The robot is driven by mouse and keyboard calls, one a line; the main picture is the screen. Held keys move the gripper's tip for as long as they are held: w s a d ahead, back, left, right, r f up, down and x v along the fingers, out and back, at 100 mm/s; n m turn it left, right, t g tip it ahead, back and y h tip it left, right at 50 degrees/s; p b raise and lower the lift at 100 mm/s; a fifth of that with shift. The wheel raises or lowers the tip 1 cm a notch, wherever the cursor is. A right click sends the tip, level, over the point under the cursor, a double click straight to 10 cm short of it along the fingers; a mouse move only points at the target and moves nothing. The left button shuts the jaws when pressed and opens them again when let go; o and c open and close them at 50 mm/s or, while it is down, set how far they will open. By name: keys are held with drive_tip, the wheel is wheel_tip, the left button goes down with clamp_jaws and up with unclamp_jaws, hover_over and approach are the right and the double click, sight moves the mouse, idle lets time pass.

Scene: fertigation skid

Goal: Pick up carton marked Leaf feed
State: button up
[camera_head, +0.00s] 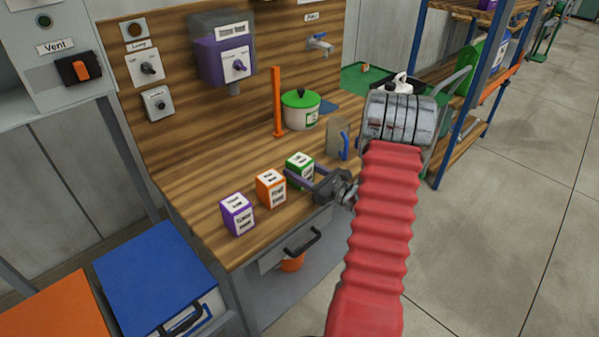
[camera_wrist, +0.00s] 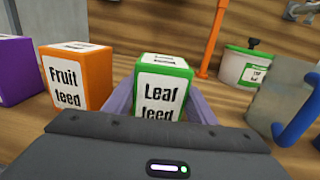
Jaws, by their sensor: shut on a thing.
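The green carton (camera_wrist: 162,86) shows the label "Leaf feed" in the wrist view, upright between the two fingers of my gripper (camera_wrist: 160,112). In the head view the green carton (camera_head: 300,167) stands at the right end of a row of three cartons on the wooden bench. My gripper (camera_head: 305,178) reaches it from the right and is shut on it. The fingers hide part of its lower sides. I cannot tell any gap between carton and bench.
An orange "Fruit feed" carton (camera_wrist: 77,78) stands close left of the green one, with a purple carton (camera_head: 237,214) beyond. A grey jug with a blue handle (camera_head: 338,140) stands to the right. Behind are a green-lidded pot (camera_head: 300,108) and an orange post (camera_head: 277,102).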

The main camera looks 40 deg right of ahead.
drive_tip(key=shift+r, duration=0.15)
wheel_tip(320, 180, up, 10)
drive_tip(key=shift+f, duration=0.1)
idle(0.7)
drive_tip(key=shift+s, duration=0.15)
idle(0.5)
